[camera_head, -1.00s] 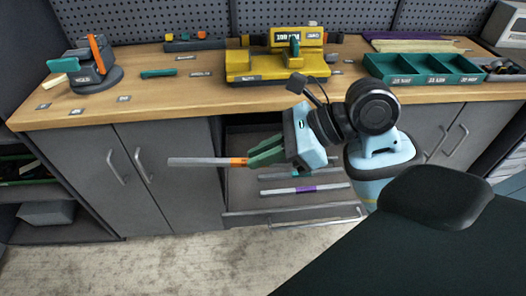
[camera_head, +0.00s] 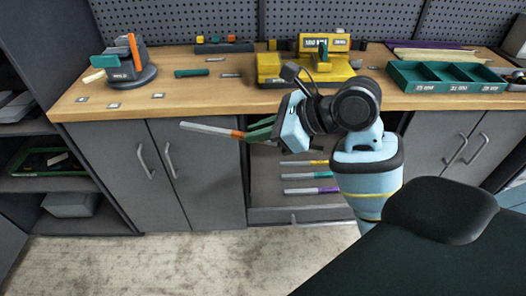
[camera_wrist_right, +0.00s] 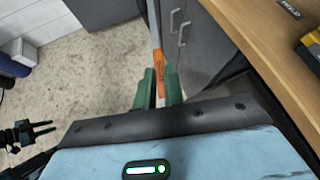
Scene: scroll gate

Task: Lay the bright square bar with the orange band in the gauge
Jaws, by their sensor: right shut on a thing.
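My right gripper (camera_head: 262,130) is shut on a bright square bar near its orange band (camera_head: 237,134). The bar (camera_head: 205,128) sticks out to the left, slightly tilted, in front of the cabinet doors just below the bench edge. In the right wrist view the bar (camera_wrist_right: 154,25) runs away from between the green fingers (camera_wrist_right: 158,90), with the orange band just beyond the tips. A yellow labelled fixture (camera_head: 268,68) stands on the bench, above and behind the gripper; I cannot tell surely that it is the gauge.
An open drawer (camera_head: 265,190) holds bars with yellow, teal and purple bands below my right arm. On the bench (camera_head: 215,95) stand a dark fixture with an orange lever (camera_head: 128,68) at left and a green compartment tray (camera_head: 440,77) at right. The front bench strip is mostly clear.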

